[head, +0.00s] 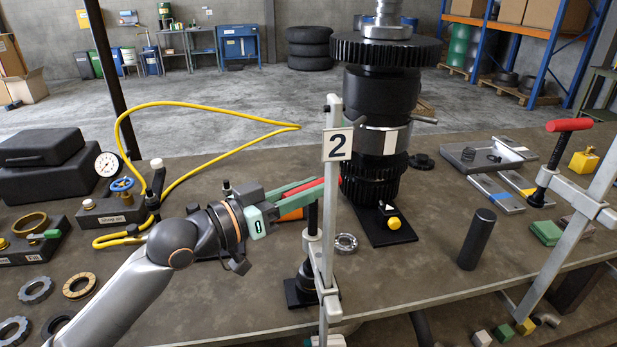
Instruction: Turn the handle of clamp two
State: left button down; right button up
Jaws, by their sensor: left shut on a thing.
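Clamp two (328,255) stands upright at the front edge of the bench, with a white plate marked "2" (338,145) near its top. A black screw and foot hang beside its bar. Its red handle (301,189) lies to the left of the bar, under the plate. My left gripper (300,194) reaches in from the left with its green fingers shut on the red handle. The fingers hide part of the handle. My right gripper is not in view.
A tall black gear assembly (380,100) stands just behind clamp two. A second red-handled clamp (585,200) is at the right edge. A black cylinder (477,240) stands on the bench between them. A yellow hose (190,106) and black cases (48,165) are at the left.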

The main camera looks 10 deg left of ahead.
pick_arm(q)
jog(key=shift+s+d+n+t+y, duration=0.1)
jog(key=shift+n+t+y, duration=0.7)
jog(key=shift+t+y, duration=0.2)
jog(key=shift+d+f+n+t+y, duration=0.1)
jog(key=shift+n+t+y, duration=0.7)
jog(key=shift+n+y, duration=0.55)
jog(key=shift+n+t+y, duration=0.8)
jog(key=shift+n+y, duration=0.15)
jog(key=shift+y, duration=1.2)
jog(key=c, duration=0.7)
grip_release()
jog(key=shift+h, duration=0.4)
